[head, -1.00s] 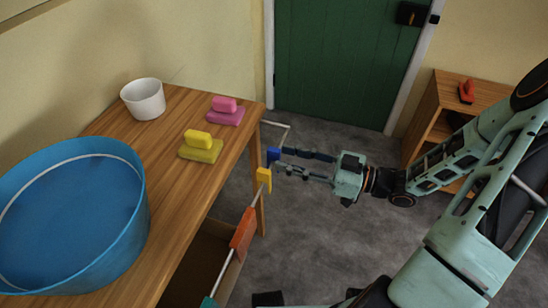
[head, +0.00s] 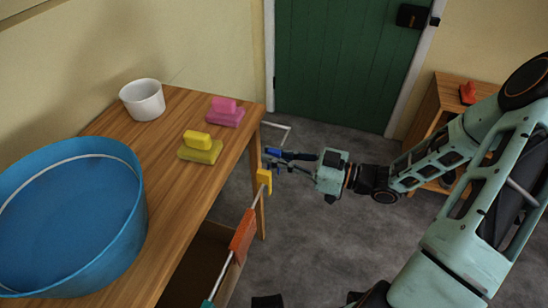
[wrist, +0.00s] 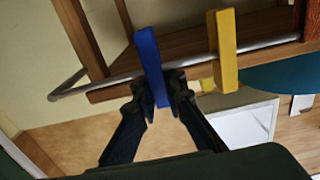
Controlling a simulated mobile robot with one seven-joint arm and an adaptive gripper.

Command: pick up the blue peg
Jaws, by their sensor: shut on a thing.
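The blue peg (wrist: 151,65) is a flat upright bar in the wrist view, at the metal line beside the table. My gripper (wrist: 160,88) is shut on its lower part, one finger on each side. In the head view my gripper (head: 276,161) is at the table's far right corner, and the peg (head: 272,152) shows only as a small blue bit, mostly hidden by the fingers. I cannot tell whether the peg still touches the line.
A yellow peg (wrist: 222,50) hangs close to the right of the blue one. An orange peg (head: 242,236) is farther along the line (head: 252,206). The wooden table (head: 172,205) holds a blue tub (head: 133,232), a white pot (head: 143,100) and pink and yellow blocks.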

